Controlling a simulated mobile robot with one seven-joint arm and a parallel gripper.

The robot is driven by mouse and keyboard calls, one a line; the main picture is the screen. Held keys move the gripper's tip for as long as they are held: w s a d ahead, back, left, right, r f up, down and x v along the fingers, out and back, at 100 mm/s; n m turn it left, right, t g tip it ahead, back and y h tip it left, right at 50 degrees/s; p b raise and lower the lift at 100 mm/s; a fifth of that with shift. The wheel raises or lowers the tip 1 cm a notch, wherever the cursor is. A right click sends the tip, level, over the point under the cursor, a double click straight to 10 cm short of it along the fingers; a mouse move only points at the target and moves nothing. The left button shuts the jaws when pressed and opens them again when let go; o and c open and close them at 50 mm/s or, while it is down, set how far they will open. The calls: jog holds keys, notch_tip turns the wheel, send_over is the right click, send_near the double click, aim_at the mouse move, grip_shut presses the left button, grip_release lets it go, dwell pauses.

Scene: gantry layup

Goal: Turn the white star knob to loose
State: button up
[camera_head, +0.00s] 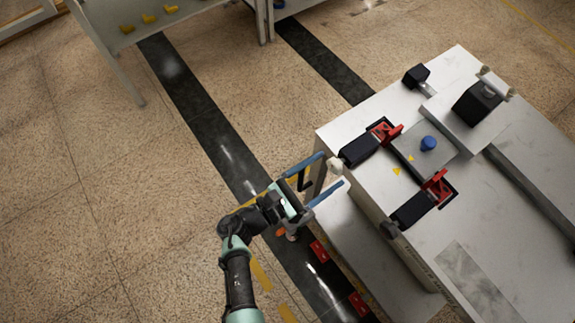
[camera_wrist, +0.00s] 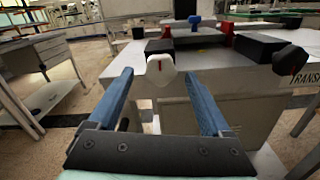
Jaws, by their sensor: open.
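The white star knob (camera_wrist: 161,72) sits on the near side face of a pale machine cabinet, just under its top edge. A short, roughly upright red mark shows on its face. In the head view the knob (camera_head: 335,168) is a small pale shape at the cabinet's left corner. My gripper (camera_head: 330,169) is open, with its two blue fingers pointing at the cabinet. In the wrist view my gripper (camera_wrist: 160,74) has the knob centred between its fingertips. No finger visibly touches it. I cannot tell whether the tips reach past its face.
A black knob (camera_wrist: 290,60) is on the same face, to the right. Black blocks (camera_head: 360,150), red clamps (camera_head: 384,131) and a blue knob (camera_head: 429,143) are on the cabinet top (camera_head: 472,215). A table with yellow parts (camera_head: 149,19) stands at upper left. Floor at left is clear.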

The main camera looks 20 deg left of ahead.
jog(key=v, duration=1.1)
jog(key=shift+s+b, duration=0.25)
jog(key=shift+b, duration=0.2)
jog(key=shift+a, duration=0.1)
